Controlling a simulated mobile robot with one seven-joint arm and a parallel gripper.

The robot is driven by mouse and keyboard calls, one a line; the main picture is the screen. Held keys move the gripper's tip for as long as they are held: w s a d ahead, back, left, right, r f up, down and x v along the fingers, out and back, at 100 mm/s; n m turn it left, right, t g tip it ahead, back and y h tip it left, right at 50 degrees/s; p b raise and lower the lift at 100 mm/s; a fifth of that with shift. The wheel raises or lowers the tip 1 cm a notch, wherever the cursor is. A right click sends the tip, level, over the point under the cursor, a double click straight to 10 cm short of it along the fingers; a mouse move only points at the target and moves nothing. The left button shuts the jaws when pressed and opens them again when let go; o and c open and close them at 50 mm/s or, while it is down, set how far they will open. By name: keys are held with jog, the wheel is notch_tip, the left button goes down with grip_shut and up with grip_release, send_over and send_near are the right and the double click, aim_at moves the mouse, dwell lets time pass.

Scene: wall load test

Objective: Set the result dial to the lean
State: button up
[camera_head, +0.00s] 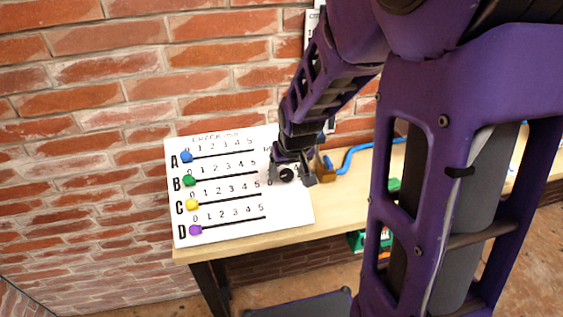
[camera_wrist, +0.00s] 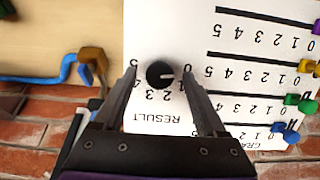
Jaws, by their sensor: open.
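The result dial is a black round knob (camera_wrist: 157,76) with a white pointer mark, on a white board (camera_head: 290,215). In the wrist view its scale of 0 to 5 and the word RESULT appear upside down. The mark points right in that view, near the 0. My gripper (camera_wrist: 160,80) is open, with one finger on each side of the knob; I cannot tell whether they touch it. In the head view the knob (camera_head: 287,173) shows between the fingers (camera_head: 292,181). A white strip (camera_head: 312,25) on the wall is mostly hidden by my arm; no lean reading is legible.
The board also carries several sliders: blue A (camera_head: 186,157), green B (camera_head: 190,180), yellow C (camera_head: 192,204) and purple D (camera_head: 195,230), all near 0. A blue bent rod (camera_head: 352,153) and a mustard piece (camera_head: 327,162) lie right of the dial on the wooden bench (camera_head: 345,205).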

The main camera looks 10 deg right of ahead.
grip_shut()
dwell(0.4)
jog(key=shift+m, duration=0.3)
jog(key=m+y+b, duration=0.1)
jog(key=m, duration=0.2)
jog(key=shift+d+f+b, duration=0.15)
jog(key=shift+b, duration=0.2)
jog(key=m+b, duration=0.2)
jog(key=m, duration=0.1)
jog(key=shift+m+t+y, duration=0.3)
jog(key=shift+m+t, duration=0.1)
jog(key=m+b, duration=0.1)
jog(key=m, duration=0.1)
jog(key=m+b, duration=0.1)
jog(key=m, duration=0.1)
jog(key=shift+s+d+t+y+b, duration=0.1)
jog(key=shift+t+y+b, duration=0.2)
jog(key=shift+m+t+b, duration=0.3)
jog(key=shift+m+b, duration=0.35)
jog(key=shift+m, duration=1.15)
